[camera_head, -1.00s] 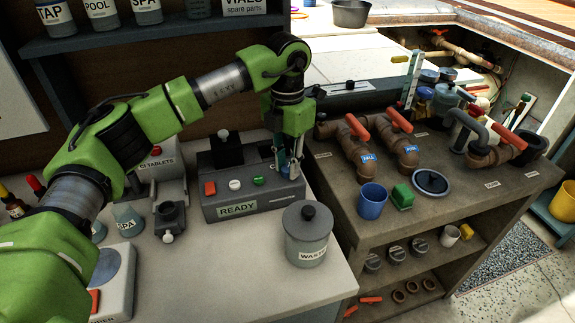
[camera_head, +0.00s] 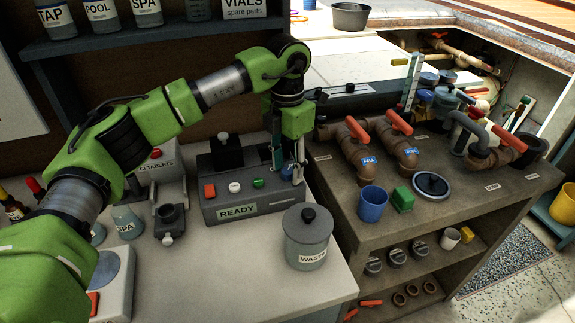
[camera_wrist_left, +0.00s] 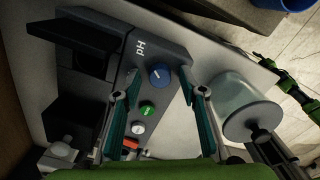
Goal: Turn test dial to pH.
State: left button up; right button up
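The test unit (camera_head: 255,205) is a dark grey box marked READY on the counter, with red, white and green buttons. In the left wrist view its round blue dial (camera_wrist_left: 160,75) with a white pointer line sits beside the printed label pH (camera_wrist_left: 140,47). The pointer is not lined up clearly with any mark I can read. My left gripper (camera_head: 291,174) is over the right end of the unit and hides the dial in the head view. In the left wrist view its two teal fingers (camera_wrist_left: 161,84) are apart, one on each side of the dial; contact cannot be told.
A grey lidded WASTE jar (camera_head: 307,250) stands close to the unit's front right corner. A dark block (camera_head: 227,152) rises from the unit's back. A tablets box (camera_head: 160,165) stands left. A pipe bench with a blue cup (camera_head: 371,205) lies to the right.

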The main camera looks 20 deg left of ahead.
aim_at(287, 171)
pick_arm(q)
jog(key=shift+r, duration=0.1)
notch_tip(287, 171, up, 12)
dwell(0.5)
